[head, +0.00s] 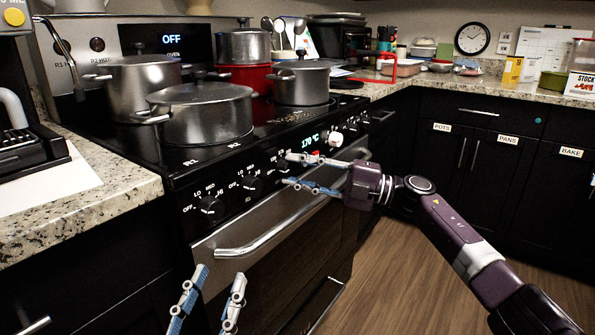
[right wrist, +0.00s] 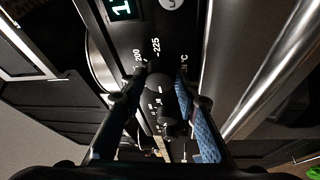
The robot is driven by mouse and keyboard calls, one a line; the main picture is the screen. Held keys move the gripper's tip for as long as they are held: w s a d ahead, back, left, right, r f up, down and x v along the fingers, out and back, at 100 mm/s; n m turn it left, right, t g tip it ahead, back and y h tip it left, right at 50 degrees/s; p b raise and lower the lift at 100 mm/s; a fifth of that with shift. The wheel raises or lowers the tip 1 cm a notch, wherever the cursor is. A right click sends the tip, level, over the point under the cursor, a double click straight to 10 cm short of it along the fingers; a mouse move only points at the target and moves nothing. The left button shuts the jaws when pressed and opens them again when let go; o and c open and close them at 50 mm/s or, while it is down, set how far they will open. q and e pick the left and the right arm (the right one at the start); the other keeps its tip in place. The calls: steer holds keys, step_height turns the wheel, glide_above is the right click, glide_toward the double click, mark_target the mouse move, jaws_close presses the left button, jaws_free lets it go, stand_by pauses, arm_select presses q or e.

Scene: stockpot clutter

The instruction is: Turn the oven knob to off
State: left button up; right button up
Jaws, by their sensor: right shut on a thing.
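The oven knob (right wrist: 157,80) is a dark round dial on the black front panel, with printed numbers such as 200 and 225 beside it in the right wrist view. My right gripper (head: 286,169) reaches the panel from the right, its fingers on either side of the knob and shut on it. The fingers partly hide the knob in the head view, and its exact setting cannot be read. The oven display (head: 311,140) above reads 170 °C. My left gripper (head: 221,272) is open and empty, low in front of the oven.
Other burner knobs (head: 210,207) line the panel to the left. The oven door handle (head: 258,240) runs below. Several pots, including a wide one (head: 205,118), crowd the stovetop. A rear display (head: 171,39) reads OFF. Open floor (head: 400,270) lies to the right.

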stand_by(0.3)
steer(key=o, duration=1.1)
steer(key=v, duration=1.2)
steer(key=shift+d, duration=0.1)
